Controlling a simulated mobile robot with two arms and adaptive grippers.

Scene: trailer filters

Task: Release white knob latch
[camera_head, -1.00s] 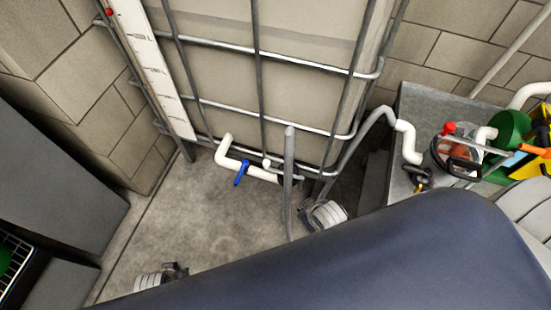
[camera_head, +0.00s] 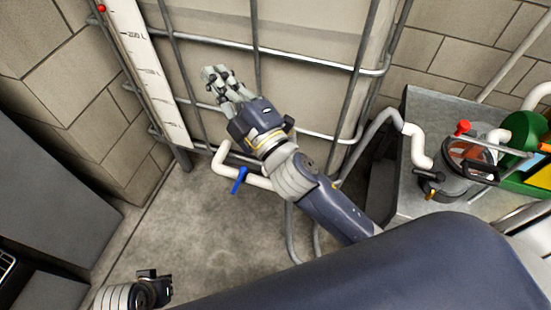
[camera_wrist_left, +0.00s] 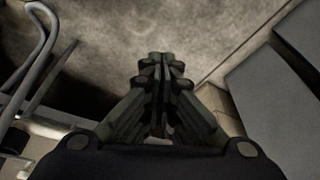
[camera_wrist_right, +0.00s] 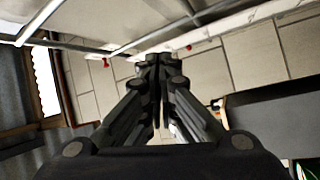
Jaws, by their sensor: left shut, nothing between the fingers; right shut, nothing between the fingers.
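I cannot make out a white knob now; a small white knob by the pipe in the earlier head view is covered by my right arm. The white pipe (camera_head: 222,160) at the tank's foot has a blue handle (camera_head: 239,180), just left of my right wrist. My right gripper (camera_head: 211,76) is raised in front of the tank's caged wall, above the pipe. It is shut and empty, as the right wrist view (camera_wrist_right: 158,62) shows. My left gripper shows shut and empty in the left wrist view (camera_wrist_left: 160,62), over the floor; its fingers are not clear in the head view.
The caged tank (camera_head: 300,60) fills the back, with a white scale strip (camera_head: 150,75) at its left. A metal bench (camera_head: 425,105) at right bears a filter canister (camera_head: 470,165) with a red knob (camera_head: 463,127). The concrete floor (camera_head: 190,230) at left is clear.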

